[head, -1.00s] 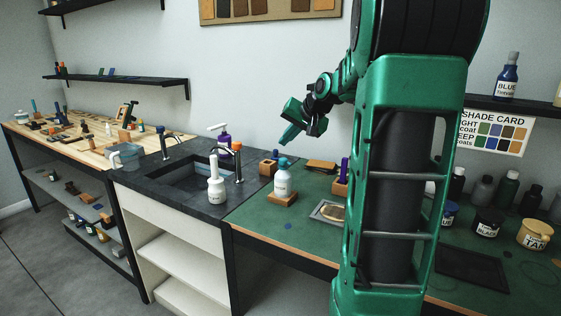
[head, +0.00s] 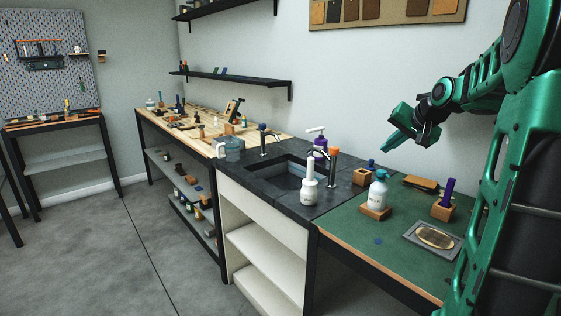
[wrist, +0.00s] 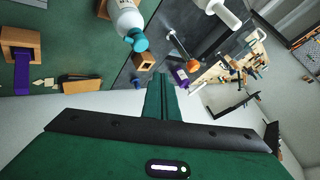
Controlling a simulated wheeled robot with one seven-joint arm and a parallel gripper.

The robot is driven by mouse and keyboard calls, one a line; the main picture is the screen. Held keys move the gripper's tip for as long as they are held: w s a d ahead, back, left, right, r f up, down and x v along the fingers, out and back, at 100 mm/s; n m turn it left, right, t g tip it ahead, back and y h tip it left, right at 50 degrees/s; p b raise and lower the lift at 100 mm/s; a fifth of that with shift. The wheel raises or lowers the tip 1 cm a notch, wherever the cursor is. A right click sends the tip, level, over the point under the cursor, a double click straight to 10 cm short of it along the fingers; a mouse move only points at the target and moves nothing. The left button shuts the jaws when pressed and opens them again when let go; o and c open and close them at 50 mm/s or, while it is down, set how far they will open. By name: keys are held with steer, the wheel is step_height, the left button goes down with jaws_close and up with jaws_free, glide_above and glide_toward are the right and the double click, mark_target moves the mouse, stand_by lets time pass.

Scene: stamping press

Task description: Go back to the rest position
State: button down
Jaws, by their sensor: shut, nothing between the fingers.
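My green gripper (head: 391,145) is held in the air above the back of the green-topped bench (head: 340,232), near the sink counter. In the wrist view its two fingers (wrist: 161,88) lie together with nothing between them. Below it, a white bottle with a teal top (head: 378,190) stands on a wooden block; the bottle also shows in the wrist view (wrist: 126,16). The gripper is apart from the bottle and from the bench.
A purple-handled tool in a wooden holder (head: 445,203) and a grey tray (head: 412,230) with a tan oval piece are on the bench. A dark sink counter (head: 262,185) with faucets and pump bottles adjoins it. Open grey floor (head: 95,245) lies at left.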

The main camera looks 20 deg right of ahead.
steer(key=s+a+f+n+g, duration=0.1)
steer(key=s+a+f+g, duration=0.2)
steer(key=s, duration=0.8)
steer(key=s+a+f+n+g, duration=0.1)
steer(key=s+a+f+g, duration=0.2)
steer(key=s+a+f, duration=0.5)
steer(key=s+a+f+n+g+y, duration=0.1)
steer(key=s+a+f+g, duration=0.2)
steer(key=s, duration=1.1)
steer(key=a+f, duration=0.3)
steer(key=a, duration=0.2)
steer(key=shift+s+n, duration=0.25)
steer(key=shift+n, duration=0.05)
steer(key=shift+f, duration=0.1)
steer(key=shift+w+f, duration=0.25)
steer(key=shift+w, duration=0.4)
steer(key=shift+s, duration=0.1)
